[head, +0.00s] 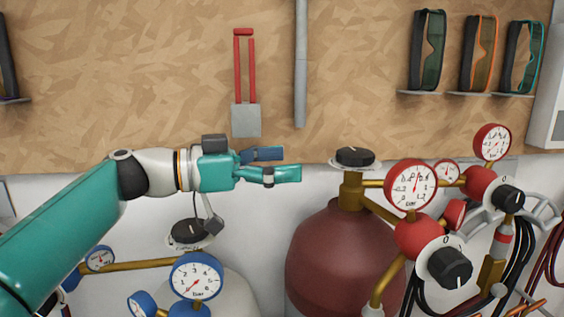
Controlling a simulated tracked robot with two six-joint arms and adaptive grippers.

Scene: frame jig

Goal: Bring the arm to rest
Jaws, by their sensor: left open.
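My left arm comes in from the left in the head view, with a teal link, a white wrist and a teal gripper body. My left gripper (283,163) is open and empty, its fingers pointing right. It shows in front of the lower edge of the board, left of the dark red cylinder's valve knob (355,157). No contact with anything is visible. My right gripper is not in view.
A dark red cylinder (335,255) with red regulator gauges (411,186) stands right of the gripper. Blue gauges (196,276) on a pale cylinder are below the arm.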

